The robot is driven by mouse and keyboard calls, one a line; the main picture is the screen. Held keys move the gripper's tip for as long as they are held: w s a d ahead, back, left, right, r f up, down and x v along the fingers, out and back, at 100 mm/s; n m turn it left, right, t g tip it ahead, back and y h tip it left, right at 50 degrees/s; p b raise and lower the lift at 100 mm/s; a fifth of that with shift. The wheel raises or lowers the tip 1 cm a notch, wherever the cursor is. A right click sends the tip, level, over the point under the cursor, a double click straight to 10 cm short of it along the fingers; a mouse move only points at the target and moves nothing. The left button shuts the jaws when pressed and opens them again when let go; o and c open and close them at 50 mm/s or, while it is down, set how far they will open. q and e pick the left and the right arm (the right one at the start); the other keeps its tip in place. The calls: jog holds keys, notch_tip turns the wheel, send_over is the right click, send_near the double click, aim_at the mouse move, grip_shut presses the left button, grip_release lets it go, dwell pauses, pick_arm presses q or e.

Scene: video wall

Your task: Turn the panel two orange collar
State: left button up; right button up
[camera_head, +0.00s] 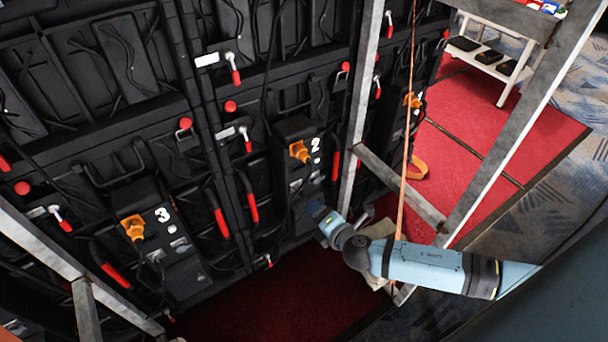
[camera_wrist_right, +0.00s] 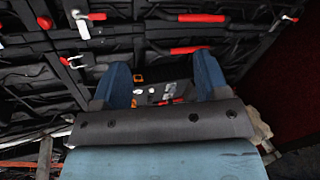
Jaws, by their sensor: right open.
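The orange collar of panel two (camera_head: 300,151) sits on a black box marked with a white 2 on the video wall's back. My right arm comes in from the right in the head view. Its gripper (camera_head: 318,208) is below the collar, apart from it, close to the panel's lower part. In the right wrist view the blue fingers (camera_wrist_right: 162,72) stand apart with nothing held between them. A small orange part (camera_wrist_right: 138,77) shows just inside the left finger; I cannot tell whether it is this collar. My left gripper is not in view.
Another orange collar (camera_head: 133,228) is on panel 3 at the left, and one (camera_head: 413,100) at the right. Red handles (camera_head: 251,208) stick out around panel two. A grey metal post (camera_head: 361,110) and an orange strap (camera_head: 408,130) stand near my right arm.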

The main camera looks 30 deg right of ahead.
aim_at(309, 160)
jog(key=w+d+r+n+t+b, duration=0.1)
jog(key=w+d+n+t+b, duration=0.25)
jog(key=w+d+n, duration=0.45)
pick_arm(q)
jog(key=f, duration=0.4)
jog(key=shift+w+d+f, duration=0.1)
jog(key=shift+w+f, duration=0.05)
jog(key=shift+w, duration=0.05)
pick_arm(e)
jog(key=shift+n+y, duration=0.3)
jog(key=w, duration=0.4)
jog(key=w+a, duration=0.1)
jog(key=w, duration=0.7)
jog(key=shift+a+r, duration=0.15)
jog(key=shift+a, duration=0.15)
jog(key=shift+c, duration=0.5)
